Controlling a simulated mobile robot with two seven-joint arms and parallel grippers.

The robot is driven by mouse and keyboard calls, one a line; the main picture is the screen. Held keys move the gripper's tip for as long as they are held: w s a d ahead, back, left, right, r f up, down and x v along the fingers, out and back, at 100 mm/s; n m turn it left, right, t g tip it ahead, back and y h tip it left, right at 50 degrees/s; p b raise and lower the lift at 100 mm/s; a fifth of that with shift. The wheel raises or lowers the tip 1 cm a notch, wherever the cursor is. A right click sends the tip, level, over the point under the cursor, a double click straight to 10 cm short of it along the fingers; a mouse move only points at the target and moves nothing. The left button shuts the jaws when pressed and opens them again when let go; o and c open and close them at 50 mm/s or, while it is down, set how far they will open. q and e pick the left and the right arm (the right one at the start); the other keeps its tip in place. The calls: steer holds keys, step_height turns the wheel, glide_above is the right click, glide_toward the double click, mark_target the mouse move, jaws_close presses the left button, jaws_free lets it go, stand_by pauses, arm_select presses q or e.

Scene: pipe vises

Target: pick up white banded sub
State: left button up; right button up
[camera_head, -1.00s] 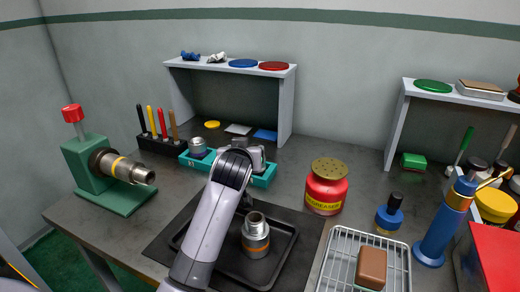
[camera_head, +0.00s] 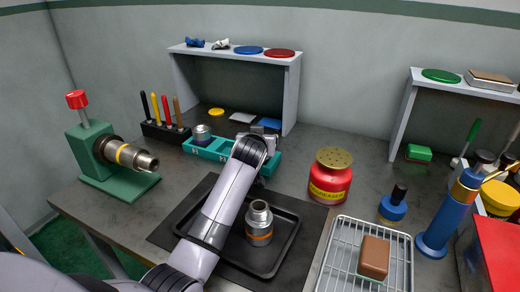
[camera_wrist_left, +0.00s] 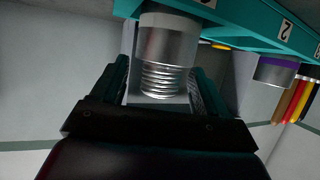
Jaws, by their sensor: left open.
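The white banded sub (camera_wrist_left: 168,55) is a silver threaded cylinder with a white band, standing at the numbered teal rack (camera_wrist_left: 240,22). In the left wrist view it sits between the two fingers of my left gripper (camera_wrist_left: 160,78), which are open on either side of it. I cannot tell whether either finger touches it. In the head view my left gripper (camera_head: 262,138) is at the right part of the teal rack (camera_head: 208,152), and my wrist hides most of the sub there. My right gripper is not in view.
A purple-banded sub (camera_wrist_left: 275,70) stands in the same rack; an orange-banded sub (camera_head: 259,224) stands on the black tray (camera_head: 286,248). The green vise (camera_head: 110,168) holds a yellow-banded pipe. A red can (camera_head: 329,178) and wire rack (camera_head: 337,262) are to the right.

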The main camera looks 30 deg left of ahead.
arm_select(q)
steer(key=shift+w+a, duration=0.1)
steer(key=shift+w, duration=0.05)
steer(key=shift+c, duration=0.3)
steer(key=c, duration=1.2)
steer(key=shift+c, duration=0.3)
steer(key=shift+r, duration=0.1)
step_height(320, 180, up, 20)
